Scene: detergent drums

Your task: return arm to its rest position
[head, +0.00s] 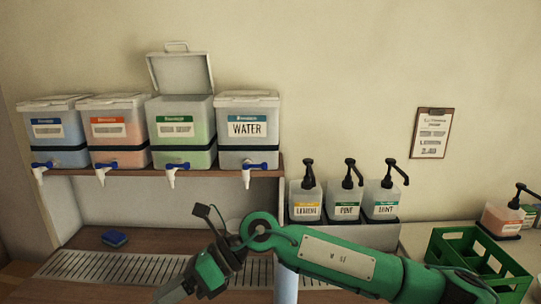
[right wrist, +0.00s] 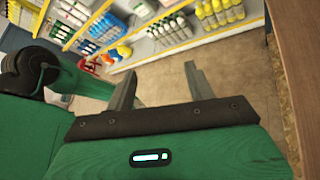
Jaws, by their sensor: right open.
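My right arm (head: 340,262) comes in from the right in the head view, bent across the front of the counter. My right gripper (head: 172,290) is at the lower left of that view, partly cut off by the bottom edge. In the right wrist view, my right gripper (right wrist: 161,72) has its two fingers apart, with nothing between them. Tiled floor shows beyond the fingers. My left gripper is not in view.
Several drums stand on a shelf (head: 281,172); the green drum (head: 186,138) has its lid raised. A drip grate (head: 110,266) and a blue sponge (head: 114,238) lie below. Pump bottles (head: 306,202) and a green crate (head: 478,258) are right. Stocked shelves (right wrist: 150,50) show in the wrist view.

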